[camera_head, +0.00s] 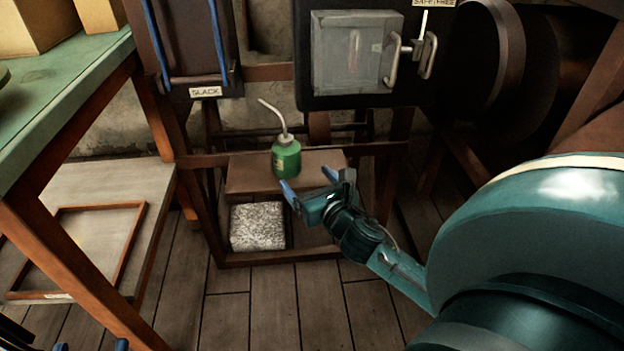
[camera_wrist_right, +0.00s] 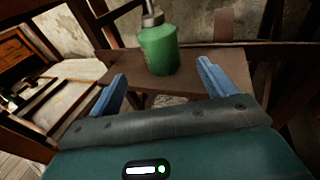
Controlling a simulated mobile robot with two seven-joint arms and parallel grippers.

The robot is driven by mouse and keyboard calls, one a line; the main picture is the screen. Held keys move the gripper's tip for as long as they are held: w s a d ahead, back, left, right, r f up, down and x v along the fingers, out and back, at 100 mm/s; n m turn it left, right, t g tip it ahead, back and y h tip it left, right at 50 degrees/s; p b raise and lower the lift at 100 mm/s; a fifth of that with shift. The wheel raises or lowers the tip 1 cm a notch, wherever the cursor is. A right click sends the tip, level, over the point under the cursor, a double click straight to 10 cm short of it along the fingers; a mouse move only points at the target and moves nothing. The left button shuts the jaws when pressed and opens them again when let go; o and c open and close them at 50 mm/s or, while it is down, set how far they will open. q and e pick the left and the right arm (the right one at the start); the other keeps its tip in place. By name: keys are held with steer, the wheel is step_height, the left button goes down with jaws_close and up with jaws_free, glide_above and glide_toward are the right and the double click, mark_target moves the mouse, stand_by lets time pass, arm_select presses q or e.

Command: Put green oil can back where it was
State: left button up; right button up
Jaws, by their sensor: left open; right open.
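The green oil can (camera_head: 286,160), with a pale curved spout, stands upright on a brown wooden shelf (camera_head: 242,178) in the frame below the press. In the right wrist view the can (camera_wrist_right: 159,51) is ahead of the fingers, its base on the shelf (camera_wrist_right: 190,82); the spout's upper part is cut off. My right gripper (camera_head: 309,182) is open and empty, just in front of and below right of the can, apart from it. My left gripper (camera_head: 91,347) is only partly in view at the bottom left edge, open, far from the can.
A speckled grey block (camera_head: 257,227) sits below the shelf. A wooden rail (camera_head: 370,149) crosses by the can. A green-topped table (camera_head: 60,100) stands left, with a low platform (camera_head: 150,190) beneath. A grey box with a handle (camera_head: 350,55) is above. The front floor is clear.

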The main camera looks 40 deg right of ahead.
steer(key=s+a+r+m+y, duration=0.2)
steer(key=s+a+m+y, duration=0.2)
steer(key=a+m, duration=0.4)
steer(key=s+a+r+m+y, duration=0.2)
steer(key=s+a+m+y, duration=0.1)
steer(key=s+a+m, duration=0.3)
steer(key=s+a+r+m+t+y, duration=0.1)
steer(key=s+a+m+y, duration=0.3)
steer(key=a+m, duration=0.5)
steer(key=s+r+m, duration=0.1)
steer(key=m, duration=0.2)
steer(key=shift+a+r+m+y, duration=0.3)
steer(key=shift+a+r, duration=0.1)
steer(key=shift+s, duration=0.15)
